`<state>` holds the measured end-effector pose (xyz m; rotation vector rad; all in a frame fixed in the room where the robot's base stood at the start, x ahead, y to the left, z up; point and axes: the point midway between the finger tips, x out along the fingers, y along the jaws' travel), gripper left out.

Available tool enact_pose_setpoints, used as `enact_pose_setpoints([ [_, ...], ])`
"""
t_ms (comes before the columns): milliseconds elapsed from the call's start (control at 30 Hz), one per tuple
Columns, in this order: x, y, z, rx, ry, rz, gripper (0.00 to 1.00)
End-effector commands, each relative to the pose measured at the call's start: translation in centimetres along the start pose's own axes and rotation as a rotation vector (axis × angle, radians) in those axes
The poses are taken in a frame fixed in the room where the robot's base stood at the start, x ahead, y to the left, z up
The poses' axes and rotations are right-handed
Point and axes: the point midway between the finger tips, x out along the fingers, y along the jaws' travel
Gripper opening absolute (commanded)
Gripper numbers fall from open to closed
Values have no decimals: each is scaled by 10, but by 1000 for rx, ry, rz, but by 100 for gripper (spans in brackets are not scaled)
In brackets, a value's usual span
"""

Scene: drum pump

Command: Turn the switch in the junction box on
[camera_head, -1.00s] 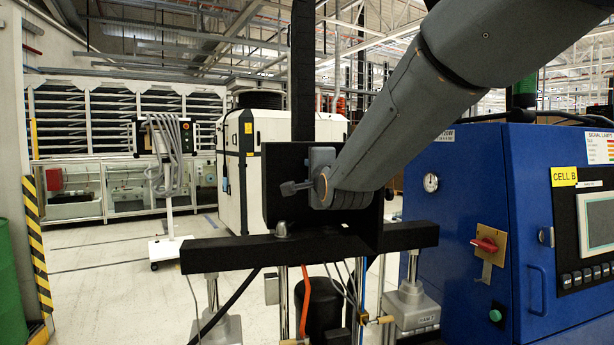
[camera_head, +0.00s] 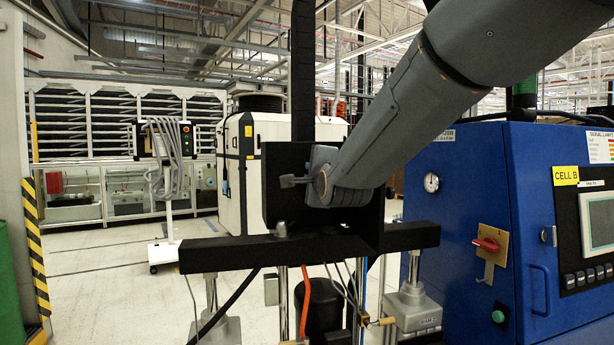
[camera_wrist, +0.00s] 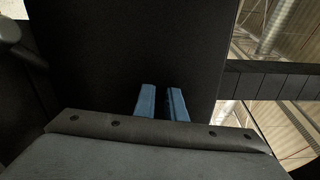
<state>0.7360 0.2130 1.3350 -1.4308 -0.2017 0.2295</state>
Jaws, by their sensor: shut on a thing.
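The black junction box (camera_head: 281,150) stands on a black crossbar in the middle of the head view, its open side partly covered by my arm. My gripper's wrist end (camera_head: 322,175) is in front of the box. In the wrist view, my gripper (camera_wrist: 161,96) shows two blue fingers a small gap apart, close against a dark box surface (camera_wrist: 120,50). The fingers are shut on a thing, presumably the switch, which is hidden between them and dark. I cannot tell the switch's position.
A blue cabinet (camera_head: 470,200) with a red rotary switch (camera_head: 487,245) stands at the right. The black crossbar (camera_head: 215,252) carries pipes and hoses below it. A white machine (camera_head: 234,165) and a wheeled stand (camera_head: 164,200) are behind. Open floor lies at left.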

Motion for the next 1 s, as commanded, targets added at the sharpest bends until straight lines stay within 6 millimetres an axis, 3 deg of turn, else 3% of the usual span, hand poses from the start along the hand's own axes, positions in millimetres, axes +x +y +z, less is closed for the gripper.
enact_pose_setpoints([
  [433, 0, 1, 0, 193, 0, 0, 0],
  [1000, 0, 1, 0, 256, 0, 0, 0],
])
